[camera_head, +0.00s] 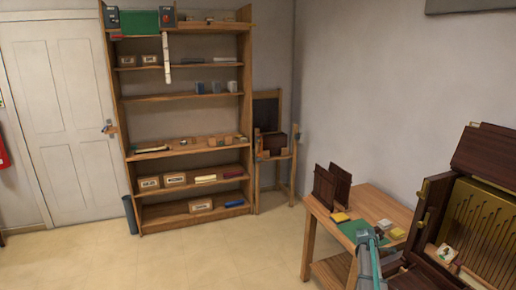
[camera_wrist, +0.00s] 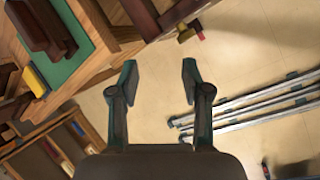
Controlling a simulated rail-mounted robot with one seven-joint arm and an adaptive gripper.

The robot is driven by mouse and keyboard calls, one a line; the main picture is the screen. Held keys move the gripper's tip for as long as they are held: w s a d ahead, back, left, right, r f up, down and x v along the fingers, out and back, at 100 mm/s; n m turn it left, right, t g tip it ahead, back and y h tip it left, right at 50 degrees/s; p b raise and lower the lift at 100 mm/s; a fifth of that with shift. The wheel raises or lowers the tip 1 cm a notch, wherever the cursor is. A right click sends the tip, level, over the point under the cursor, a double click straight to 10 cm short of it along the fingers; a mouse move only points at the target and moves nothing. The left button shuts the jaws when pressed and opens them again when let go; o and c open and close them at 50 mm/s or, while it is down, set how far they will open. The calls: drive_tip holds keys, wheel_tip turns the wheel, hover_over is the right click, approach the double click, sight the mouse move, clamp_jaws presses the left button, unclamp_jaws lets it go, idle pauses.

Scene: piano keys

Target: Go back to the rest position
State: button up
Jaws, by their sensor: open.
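My gripper (camera_wrist: 158,80) shows in the wrist view with its two fingers spread apart. Nothing is between the fingers, and bare floor lies behind them. In the head view, a grey-teal part that looks like my arm shows at the lower right, in front of the small wooden table (camera_head: 385,205). The fingertips cannot be made out clearly there. The dark wooden piano (camera_head: 435,195) stands open at the right edge of the head view, with its gold-coloured inside showing.
The table holds a green mat (camera_head: 352,228), yellow blocks (camera_head: 340,217) and dark upright panels (camera_head: 325,187). The green mat also shows in the wrist view (camera_wrist: 75,68). A tall shelf (camera_head: 185,97) stands by the white door (camera_head: 65,120). The floor (camera_head: 220,260) in front is clear.

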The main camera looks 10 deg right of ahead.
drive_tip(key=s+a+f+m+y, duration=0.1)
drive_tip(key=s+a+f+m, duration=0.1)
drive_tip(key=a, duration=0.7)
drive_tip(key=s+a+f+m+y, duration=0.1)
drive_tip(key=s+a+m, duration=0.15)
drive_tip(key=a, duration=0.75)
drive_tip(key=s+a+f+m+g+y, duration=0.1)
drive_tip(key=s+a+m, duration=0.2)
drive_tip(key=s+a, duration=0.45)
drive_tip(key=s+a+f+m+y, duration=0.15)
drive_tip(key=s+a, duration=0.35)
drive_tip(key=a, duration=0.6)
drive_tip(key=s+a+f+m+g+y, duration=0.1)
drive_tip(key=s+a+m, duration=0.3)
drive_tip(key=s+a, duration=0.45)
drive_tip(key=s+a+f+g+b, duration=0.1)
drive_tip(key=s+f+g+b, duration=0.6)
drive_tip(key=s+f, duration=1.8)
drive_tip(key=s, duration=0.3)
drive_tip(key=shift+a+f, duration=0.2)
drive_tip(key=shift+a, duration=0.1)
drive_tip(key=shift+h, duration=0.25)
